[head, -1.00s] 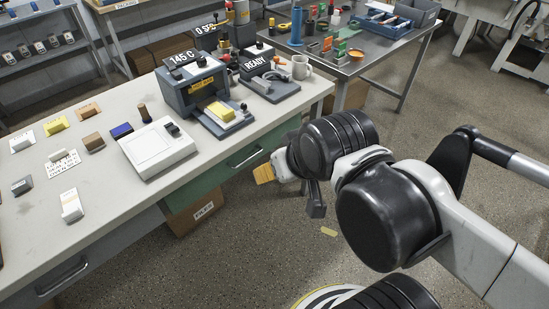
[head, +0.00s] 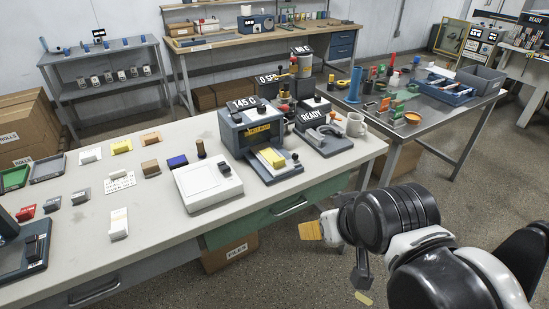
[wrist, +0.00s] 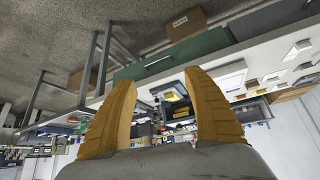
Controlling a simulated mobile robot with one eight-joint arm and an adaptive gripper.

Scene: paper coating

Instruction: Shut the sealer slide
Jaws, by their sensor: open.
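The sealer (head: 249,127) is a dark grey box with a "145 C" display and a yellow label, standing near the front edge of the white bench. Its slide (head: 277,172) sticks out toward the front right, with a yellow block (head: 271,157) on it and a small dark knob at its end. My gripper (head: 311,231) is in front of the bench, to the right of and below the slide, clear of it. In the wrist view my gripper (wrist: 165,100) shows two yellow fingers apart with nothing between them; the sealer (wrist: 178,113) appears beyond, upside down.
A white scale-like device (head: 207,186) stands left of the sealer. A "READY" unit (head: 322,130) and a white mug (head: 356,125) stand to its right. A green drawer (head: 272,213) with a handle is under the bench edge. The floor in front is open.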

